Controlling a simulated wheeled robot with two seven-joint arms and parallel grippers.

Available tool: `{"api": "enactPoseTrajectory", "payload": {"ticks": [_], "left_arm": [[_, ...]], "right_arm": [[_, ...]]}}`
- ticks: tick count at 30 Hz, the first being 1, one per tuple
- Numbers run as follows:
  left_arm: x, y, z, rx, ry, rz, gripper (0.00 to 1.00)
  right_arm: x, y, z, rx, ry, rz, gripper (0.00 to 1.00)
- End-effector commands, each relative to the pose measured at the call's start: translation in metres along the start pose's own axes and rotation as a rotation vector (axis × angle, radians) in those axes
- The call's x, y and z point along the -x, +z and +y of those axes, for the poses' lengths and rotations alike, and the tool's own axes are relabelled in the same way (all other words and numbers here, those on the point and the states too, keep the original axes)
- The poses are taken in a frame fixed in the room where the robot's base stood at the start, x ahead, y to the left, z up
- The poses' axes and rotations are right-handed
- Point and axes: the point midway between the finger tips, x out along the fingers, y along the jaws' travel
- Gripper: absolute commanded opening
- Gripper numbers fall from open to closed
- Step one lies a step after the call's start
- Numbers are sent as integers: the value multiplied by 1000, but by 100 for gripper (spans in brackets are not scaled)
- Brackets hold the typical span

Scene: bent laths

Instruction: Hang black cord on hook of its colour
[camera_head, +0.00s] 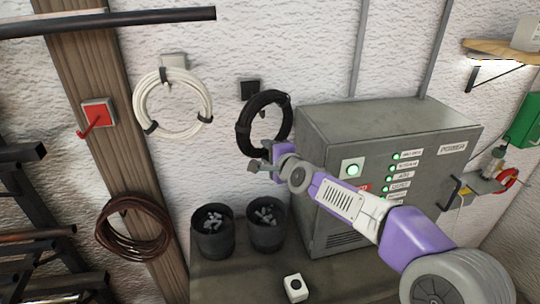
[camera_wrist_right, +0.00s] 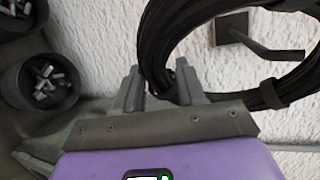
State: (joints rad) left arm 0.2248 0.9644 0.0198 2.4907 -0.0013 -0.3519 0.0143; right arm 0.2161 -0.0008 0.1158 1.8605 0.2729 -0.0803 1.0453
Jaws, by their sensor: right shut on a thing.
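The black cord (camera_head: 278,100) is a coil held upright near the wall, left of the grey cabinet. It shows large in the right wrist view (camera_wrist_right: 160,30). My right gripper (camera_head: 267,160) is shut on its lower part; the cord passes between the two fingers (camera_wrist_right: 160,82). The black hook (camera_head: 250,88) has a square plate on the wall, at the coil's upper left. In the right wrist view the hook's plate and rod (camera_wrist_right: 232,28) appear through the coil's opening. I cannot tell whether the coil rests on the rod. My left gripper is not in view.
A white cord (camera_head: 140,100) hangs on a white hook (camera_head: 174,60). A red hook (camera_head: 98,112) on the wooden post is empty. A brown cord (camera_head: 133,258) hangs below it. Two dark bins (camera_head: 213,245) stand below the coil. The grey cabinet (camera_head: 330,122) is close on the right.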

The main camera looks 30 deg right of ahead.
Motion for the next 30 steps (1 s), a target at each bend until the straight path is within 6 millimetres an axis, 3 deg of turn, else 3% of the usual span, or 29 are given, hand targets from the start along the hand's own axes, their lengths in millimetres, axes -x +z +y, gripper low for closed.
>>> {"api": "enactPoseTrajectory", "payload": {"ticks": [13,30], "left_arm": [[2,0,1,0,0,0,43],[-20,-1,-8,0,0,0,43]], "right_arm": [[-24,-5,-7,0,-6,1,0],[-40,-9,13,0,-7,1,0]]}}
